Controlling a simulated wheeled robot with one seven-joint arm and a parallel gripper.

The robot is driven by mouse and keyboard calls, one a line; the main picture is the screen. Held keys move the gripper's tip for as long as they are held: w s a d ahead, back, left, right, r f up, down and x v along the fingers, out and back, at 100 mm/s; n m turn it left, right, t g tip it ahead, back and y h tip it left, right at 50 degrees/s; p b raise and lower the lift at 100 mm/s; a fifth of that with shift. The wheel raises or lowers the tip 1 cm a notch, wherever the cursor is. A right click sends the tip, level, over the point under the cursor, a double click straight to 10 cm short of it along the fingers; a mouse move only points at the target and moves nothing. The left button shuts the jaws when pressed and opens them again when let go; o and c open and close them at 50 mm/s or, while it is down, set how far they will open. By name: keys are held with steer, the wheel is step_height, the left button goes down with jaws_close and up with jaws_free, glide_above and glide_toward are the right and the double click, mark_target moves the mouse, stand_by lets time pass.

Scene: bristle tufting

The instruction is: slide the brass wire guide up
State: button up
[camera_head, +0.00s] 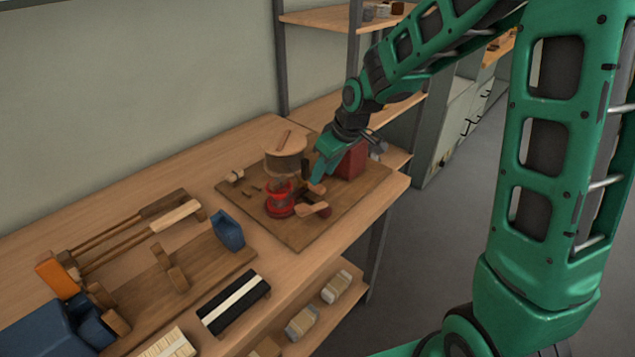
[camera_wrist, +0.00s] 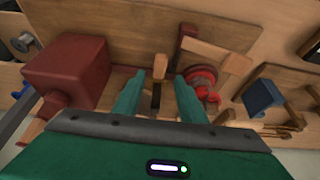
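The tufting fixture stands on a wooden board (camera_head: 294,232), with a red round base (camera_head: 281,203) and a round wooden top (camera_head: 284,165). My gripper (camera_head: 314,181) is lowered at its right side. In the wrist view my gripper's (camera_wrist: 157,84) two green fingers are apart. A narrow upright piece, tan above (camera_wrist: 160,66) and dark below (camera_wrist: 156,96), shows between them. It may be the brass wire guide, but I cannot tell for sure. Gaps show beside it, and no finger visibly touches it. The red round part (camera_wrist: 201,80) lies just right of the fingers.
A dark red block (camera_head: 352,160) stands close behind my gripper; it also fills the left of the wrist view (camera_wrist: 68,70). Wooden arms (camera_head: 316,209) project near the fixture. A blue holder (camera_head: 228,230) and a black-and-white strip (camera_head: 234,301) lie nearer on the bench.

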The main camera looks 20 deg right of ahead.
mark_target(319, 186)
steer(key=shift+x, duration=2.7)
jaws_close()
